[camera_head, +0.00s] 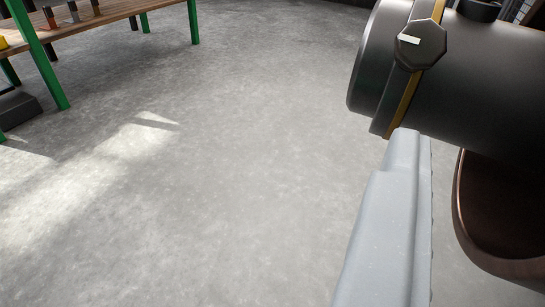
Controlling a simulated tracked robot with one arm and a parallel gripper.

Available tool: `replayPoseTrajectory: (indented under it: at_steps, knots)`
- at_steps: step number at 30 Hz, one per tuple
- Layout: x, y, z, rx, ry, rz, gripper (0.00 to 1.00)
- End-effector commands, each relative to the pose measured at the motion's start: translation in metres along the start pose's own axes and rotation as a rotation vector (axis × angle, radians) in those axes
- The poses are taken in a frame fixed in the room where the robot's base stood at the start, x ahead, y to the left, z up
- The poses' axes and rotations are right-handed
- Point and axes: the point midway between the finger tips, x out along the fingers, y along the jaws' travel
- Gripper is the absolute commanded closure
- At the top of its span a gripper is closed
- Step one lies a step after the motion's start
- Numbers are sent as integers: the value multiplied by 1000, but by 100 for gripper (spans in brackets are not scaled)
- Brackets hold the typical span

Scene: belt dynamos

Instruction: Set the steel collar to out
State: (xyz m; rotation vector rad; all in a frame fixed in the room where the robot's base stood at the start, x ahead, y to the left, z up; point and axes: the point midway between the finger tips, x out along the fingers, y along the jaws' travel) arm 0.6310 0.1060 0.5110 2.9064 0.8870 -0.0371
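A dark cylindrical body (480,75), which looks like a dynamo, fills the upper right. A yellow band (402,105) runs around it near its left end. A dark faceted knob (420,45) with a short pale mark sits over the band. I cannot tell which part, if any, is the steel collar. A pale grey finger of my gripper (405,160) rises from the bottom edge. Its tip is just below the band in the picture; whether it touches is unclear. A second finger cannot be made out, so the opening does not show.
A brown, curved, hollow part (505,220) is at the right edge, below the cylinder. A wooden bench (110,14) on green legs stands at the upper left, with small items on top. The grey concrete floor (220,170) between is clear.

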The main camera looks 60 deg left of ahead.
Motion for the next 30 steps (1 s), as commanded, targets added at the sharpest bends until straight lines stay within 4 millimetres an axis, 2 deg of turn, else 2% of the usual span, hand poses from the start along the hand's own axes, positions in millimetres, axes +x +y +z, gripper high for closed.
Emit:
replayPoseTrajectory:
  at_steps: [1, 6, 12, 17, 30]
  knots:
    - [-11, -11, 13, 25, 5, 1, 60]
    - [-33, -32, 30, 74, 37, 5, 60]
    - [-37, -42, 34, 91, 54, 4, 60]
    - [-23, -45, 34, 90, 54, -3, 60]
    - [45, -47, 30, 88, 58, -7, 60]
